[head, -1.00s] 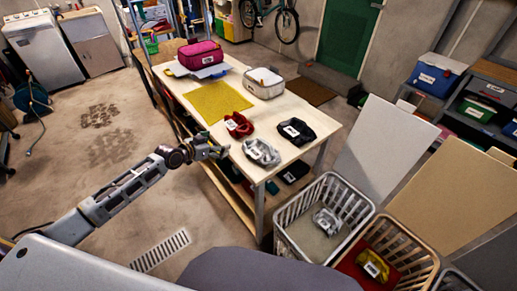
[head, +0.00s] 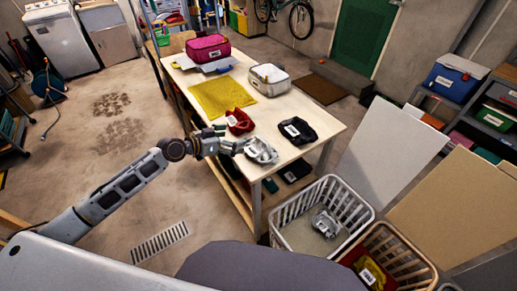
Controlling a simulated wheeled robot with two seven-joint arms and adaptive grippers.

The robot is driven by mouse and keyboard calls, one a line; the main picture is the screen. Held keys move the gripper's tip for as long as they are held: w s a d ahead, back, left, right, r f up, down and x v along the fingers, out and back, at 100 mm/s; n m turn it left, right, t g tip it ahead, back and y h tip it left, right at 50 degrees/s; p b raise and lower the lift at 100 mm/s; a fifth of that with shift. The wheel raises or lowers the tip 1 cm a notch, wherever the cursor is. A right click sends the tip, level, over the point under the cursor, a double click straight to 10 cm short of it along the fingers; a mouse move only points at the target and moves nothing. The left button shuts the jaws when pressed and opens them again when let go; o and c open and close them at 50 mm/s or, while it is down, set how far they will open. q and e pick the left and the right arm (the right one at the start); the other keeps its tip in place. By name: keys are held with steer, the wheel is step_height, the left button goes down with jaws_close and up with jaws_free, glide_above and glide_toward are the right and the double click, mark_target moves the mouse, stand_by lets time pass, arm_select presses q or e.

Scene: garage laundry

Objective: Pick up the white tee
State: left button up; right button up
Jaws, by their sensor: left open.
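A light grey-white crumpled tee (head: 261,151) with a pale label lies near the front left edge of the wooden table (head: 300,106). My left gripper (head: 240,146) is open at the tee's left side, its fingertips close to the cloth; I cannot tell whether they touch it. A red garment (head: 240,121) lies just behind the gripper and a black garment (head: 297,131) lies to the right of the tee. Another whitish garment (head: 325,222) lies in the left basket (head: 291,211). My right gripper is not in view.
A second basket (head: 408,253) holds red and yellow cloth. Large panels (head: 392,146) stand at the right.

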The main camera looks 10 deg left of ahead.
mark_target(259, 138)
arm_select(q)
steer(key=shift+s+d+f+m+g, duration=0.25)
steer(key=shift+s+m+g, duration=0.2)
steer(key=shift+m, duration=0.45)
steer(key=shift+x, duration=4.05)
steer(key=shift+w+d+r, duration=0.1)
steer(key=shift+w+d, duration=0.1)
steer(key=shift+d, duration=0.05)
steer(key=shift+x, duration=2.6)
steer(key=shift+s+d, duration=0.1)
